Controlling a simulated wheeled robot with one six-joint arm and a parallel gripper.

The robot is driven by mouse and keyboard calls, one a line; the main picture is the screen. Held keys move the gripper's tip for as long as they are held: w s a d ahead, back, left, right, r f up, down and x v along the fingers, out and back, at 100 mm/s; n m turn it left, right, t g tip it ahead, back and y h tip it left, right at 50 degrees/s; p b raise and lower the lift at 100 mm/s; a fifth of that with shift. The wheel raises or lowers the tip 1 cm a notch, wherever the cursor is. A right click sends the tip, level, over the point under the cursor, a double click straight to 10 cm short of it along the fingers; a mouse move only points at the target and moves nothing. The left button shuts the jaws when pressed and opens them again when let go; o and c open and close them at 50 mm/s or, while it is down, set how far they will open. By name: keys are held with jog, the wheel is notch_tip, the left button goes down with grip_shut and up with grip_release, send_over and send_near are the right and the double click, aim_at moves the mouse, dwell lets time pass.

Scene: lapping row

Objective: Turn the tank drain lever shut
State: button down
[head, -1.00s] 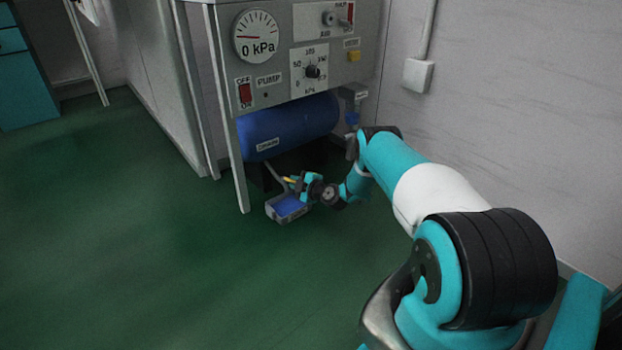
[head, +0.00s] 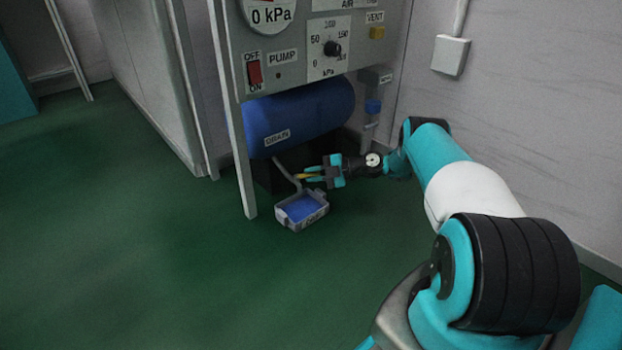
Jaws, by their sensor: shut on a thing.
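The blue tank (head: 305,108) lies under the panel, with a DRAIN label (head: 277,137) on its front. A thin grey drain pipe (head: 287,172) slants down from it toward a tray. The yellow drain lever (head: 306,177) sticks out sideways to the right from the pipe. My gripper (head: 318,173) reaches in from the right, nearly level, and is shut on the lever's outer part. The jaws hide the lever's end.
A grey tray (head: 291,222) with blue inside stands on the floor under the pipe, just below my gripper. A panel leg (head: 243,165) stands to the left. A wall is close on the right. The green floor in front is clear.

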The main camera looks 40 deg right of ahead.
jog(key=shift+w+a+f+g, duration=0.1)
jog(key=shift+w+g, duration=0.05)
jog(key=shift+g, duration=0.15)
jog(key=c, duration=1.1)
grip_release()
